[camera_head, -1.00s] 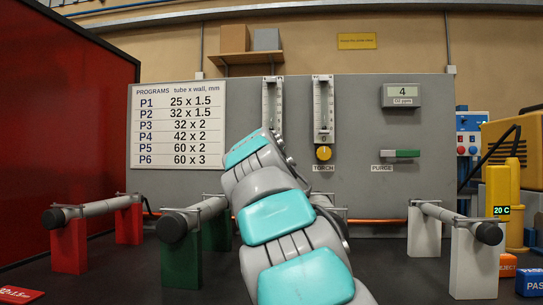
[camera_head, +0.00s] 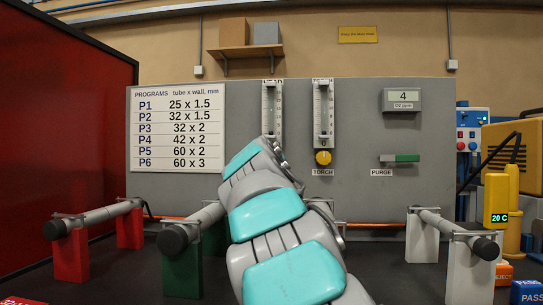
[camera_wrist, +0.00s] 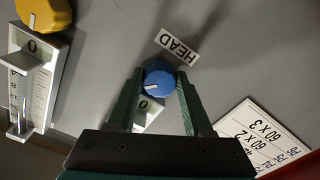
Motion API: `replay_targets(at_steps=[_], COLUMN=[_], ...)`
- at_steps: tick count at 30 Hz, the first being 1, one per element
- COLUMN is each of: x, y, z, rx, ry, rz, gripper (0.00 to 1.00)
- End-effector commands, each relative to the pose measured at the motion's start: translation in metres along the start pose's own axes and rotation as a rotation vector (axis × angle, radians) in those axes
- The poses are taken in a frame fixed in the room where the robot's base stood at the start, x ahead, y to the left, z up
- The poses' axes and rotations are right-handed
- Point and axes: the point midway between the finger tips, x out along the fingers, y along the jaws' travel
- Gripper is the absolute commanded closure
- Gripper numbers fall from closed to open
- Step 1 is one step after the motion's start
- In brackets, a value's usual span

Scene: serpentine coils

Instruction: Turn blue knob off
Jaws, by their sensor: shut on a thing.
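The blue knob (camera_wrist: 158,80) sits on the grey panel beside the HEAD label (camera_wrist: 178,46) in the wrist view. My gripper (camera_wrist: 160,74) has its two green fingers on either side of the knob, shut on it. The white line on the knob points to the lower left in this view, roughly toward the "0" mark (camera_wrist: 144,103) partly hidden by a finger. In the head view my arm hides the knob and the gripper.
The yellow TORCH knob (camera_head: 323,157) sits to the right under its flow gauge (camera_head: 323,112), with the green PURGE lever (camera_head: 405,158) farther right. The programs board (camera_head: 177,129) is at left. Tubes on red, green and white stands (camera_head: 71,256) line the bench.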

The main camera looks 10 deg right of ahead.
Motion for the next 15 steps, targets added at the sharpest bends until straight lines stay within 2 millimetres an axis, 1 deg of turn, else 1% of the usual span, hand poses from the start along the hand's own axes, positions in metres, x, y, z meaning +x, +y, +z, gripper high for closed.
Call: replay_targets(at_steps=[6, 15], x=[0.0000, -0.0001], y=[0.0001, 0.0000], z=[-0.0005, -0.0004], rx=[-0.043, -0.048], ry=[0.001, 0.002], rz=[0.000, 0.000], gripper=[1.00, 1.00])
